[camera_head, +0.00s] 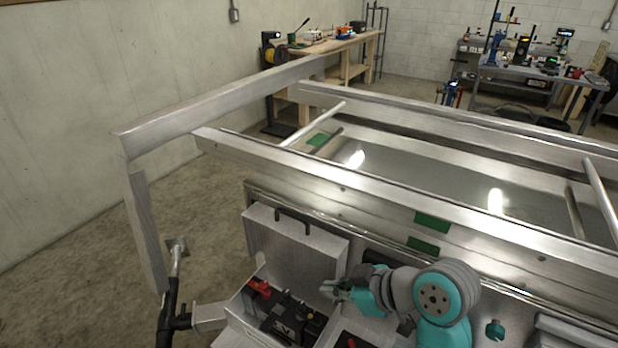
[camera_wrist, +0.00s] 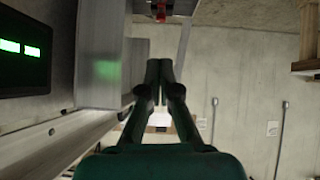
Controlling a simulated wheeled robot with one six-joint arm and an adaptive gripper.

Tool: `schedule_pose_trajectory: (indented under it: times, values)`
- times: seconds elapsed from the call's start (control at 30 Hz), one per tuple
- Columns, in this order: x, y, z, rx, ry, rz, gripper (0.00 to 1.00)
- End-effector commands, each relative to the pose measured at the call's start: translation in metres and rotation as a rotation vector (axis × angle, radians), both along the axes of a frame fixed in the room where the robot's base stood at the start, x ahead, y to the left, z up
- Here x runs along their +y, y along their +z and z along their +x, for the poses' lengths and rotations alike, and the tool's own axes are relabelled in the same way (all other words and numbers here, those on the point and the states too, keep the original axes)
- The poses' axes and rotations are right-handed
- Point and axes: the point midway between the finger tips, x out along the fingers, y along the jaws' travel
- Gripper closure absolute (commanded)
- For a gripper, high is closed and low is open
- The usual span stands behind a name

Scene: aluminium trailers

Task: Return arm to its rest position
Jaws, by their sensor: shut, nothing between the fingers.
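My arm shows in teal and grey at the lower right of the head view, in front of the trailer's side. My gripper (camera_head: 334,289) points left, beside the raised lid of an open metal box (camera_head: 296,238). In the wrist view my gripper (camera_wrist: 159,70) has its two dark fingers together at the tips, with nothing between them. The box holds a dark battery (camera_head: 288,318) with a red terminal cap (camera_head: 260,287). Part of my gripper's outline in the head view is small and hard to make out.
The aluminium trailer frame (camera_head: 400,205) runs close behind my arm. A black jack handle (camera_head: 167,312) stands at the lower left. A wooden workbench (camera_head: 335,45) and a grey tool table (camera_head: 545,72) are at the back. The floor at left is clear.

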Motion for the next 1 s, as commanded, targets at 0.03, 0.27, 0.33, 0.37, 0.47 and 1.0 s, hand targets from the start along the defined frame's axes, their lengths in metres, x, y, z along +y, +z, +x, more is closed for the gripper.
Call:
schedule_pose_trajectory:
  times: [0.03,0.27,0.33,0.37,0.47,1.0]
  values:
    - [0.0,-0.001,0.0,0.001,-0.003,0.001,1.0]
    - [-0.002,-0.034,-0.008,0.021,-0.106,0.058,1.0]
    - [-0.004,-0.051,-0.014,0.026,-0.167,0.087,1.0]
    - [-0.006,-0.058,-0.016,0.027,-0.194,0.099,1.0]
    - [-0.011,-0.081,-0.027,0.03,-0.283,0.135,1.0]
    - [-0.062,-0.169,-0.122,-0.031,-0.702,0.236,1.0]
